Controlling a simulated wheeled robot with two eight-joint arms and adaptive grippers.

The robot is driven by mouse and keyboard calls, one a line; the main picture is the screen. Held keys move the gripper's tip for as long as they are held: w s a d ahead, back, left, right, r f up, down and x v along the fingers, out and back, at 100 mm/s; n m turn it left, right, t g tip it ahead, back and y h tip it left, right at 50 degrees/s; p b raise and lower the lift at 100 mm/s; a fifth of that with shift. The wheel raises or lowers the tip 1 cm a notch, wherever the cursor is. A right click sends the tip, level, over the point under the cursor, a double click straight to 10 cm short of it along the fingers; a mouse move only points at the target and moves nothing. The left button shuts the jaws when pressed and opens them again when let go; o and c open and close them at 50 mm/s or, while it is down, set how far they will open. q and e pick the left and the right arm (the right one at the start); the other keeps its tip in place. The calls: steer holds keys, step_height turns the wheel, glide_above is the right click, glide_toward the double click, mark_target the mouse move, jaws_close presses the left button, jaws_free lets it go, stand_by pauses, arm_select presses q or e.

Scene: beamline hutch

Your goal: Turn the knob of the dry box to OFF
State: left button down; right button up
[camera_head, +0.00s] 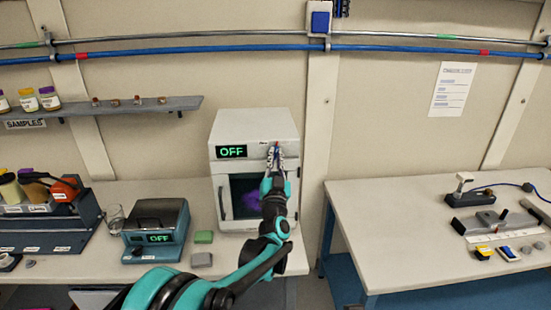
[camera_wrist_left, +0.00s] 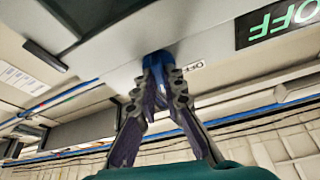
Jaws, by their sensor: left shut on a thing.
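The dry box (camera_head: 255,124) is the white cabinet at the back of the left bench, with a dark window glowing purple. Its display (camera_head: 231,152) reads OFF in green; the display also shows at the top right of the left wrist view (camera_wrist_left: 280,24). My left gripper (camera_head: 276,152) is at the upper right of the box's front. In the left wrist view, its fingers (camera_wrist_left: 158,62) are closed on the blue knob (camera_wrist_left: 157,57), which they mostly hide. A small OFF label (camera_wrist_left: 194,66) sits beside the knob. My right gripper is not in view.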

arm_select(q)
steer(key=n+y, duration=0.2)
steer(key=n, duration=0.2)
steer(key=n+y, duration=0.2)
steer(key=n, duration=0.2)
steer(key=shift+d+y, duration=0.1)
steer(key=shift+y, duration=0.3)
steer(key=n+g+y+p, duration=0.1)
steer(key=n, duration=0.3)
steer(key=n+y+p, duration=0.1)
steer(key=n+y, duration=0.1)
steer(key=n, duration=0.2)
steer(key=shift+g, duration=0.4)
steer(key=shift+n+y, duration=0.4)
steer(key=shift+n, duration=0.1)
steer(key=c, duration=1.9)
jaws_free()
steer(key=shift+s, duration=0.15)
steer(key=v, duration=1.1)
steer(key=shift+s, duration=0.4)
